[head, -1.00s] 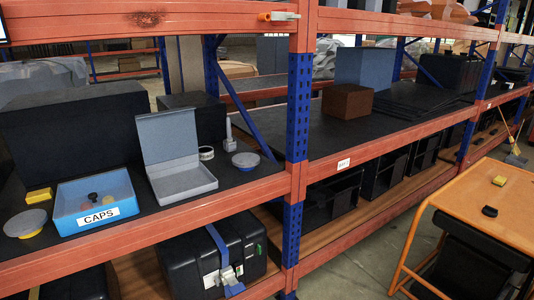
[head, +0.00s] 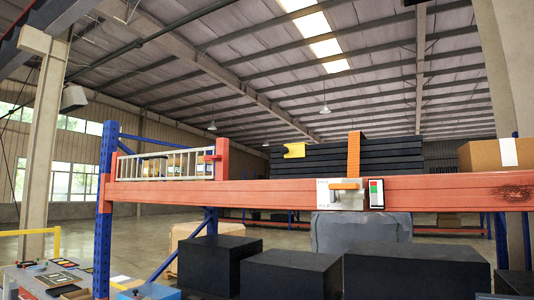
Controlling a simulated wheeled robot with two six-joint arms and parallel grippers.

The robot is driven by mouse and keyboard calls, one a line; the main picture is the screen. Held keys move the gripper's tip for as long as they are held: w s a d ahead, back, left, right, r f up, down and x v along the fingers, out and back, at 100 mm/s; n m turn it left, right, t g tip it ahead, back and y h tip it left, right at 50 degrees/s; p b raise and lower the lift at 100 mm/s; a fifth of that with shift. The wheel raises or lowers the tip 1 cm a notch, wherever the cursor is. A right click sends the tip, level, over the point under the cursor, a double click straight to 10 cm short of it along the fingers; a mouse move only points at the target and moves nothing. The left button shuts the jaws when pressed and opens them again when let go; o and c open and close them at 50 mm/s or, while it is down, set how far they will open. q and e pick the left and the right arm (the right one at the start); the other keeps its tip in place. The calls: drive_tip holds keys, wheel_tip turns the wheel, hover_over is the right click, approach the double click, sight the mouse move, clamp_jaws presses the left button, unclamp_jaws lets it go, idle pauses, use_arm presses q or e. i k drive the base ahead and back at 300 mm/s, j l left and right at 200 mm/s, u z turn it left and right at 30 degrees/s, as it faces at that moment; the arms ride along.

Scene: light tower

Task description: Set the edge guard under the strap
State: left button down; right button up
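An orange strap (head: 354,155) runs upright over the front of a stack of flat black panels (head: 400,158) on the upper shelf. An orange ratchet handle (head: 345,186) shows just below it, at a pale plate on the shelf beam. A yellow piece (head: 294,150), which looks like the edge guard, sits at the stack's upper left front edge. It is apart from the strap, to its left. Neither of my grippers shows in this view.
The orange shelf beam (head: 260,195) crosses the front. A small device with coloured marks (head: 376,193) is on it, right of the ratchet. Black boxes (head: 290,273) stand below.

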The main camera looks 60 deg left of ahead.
sight(295, 150)
drive_tip(key=u, duration=1.6)
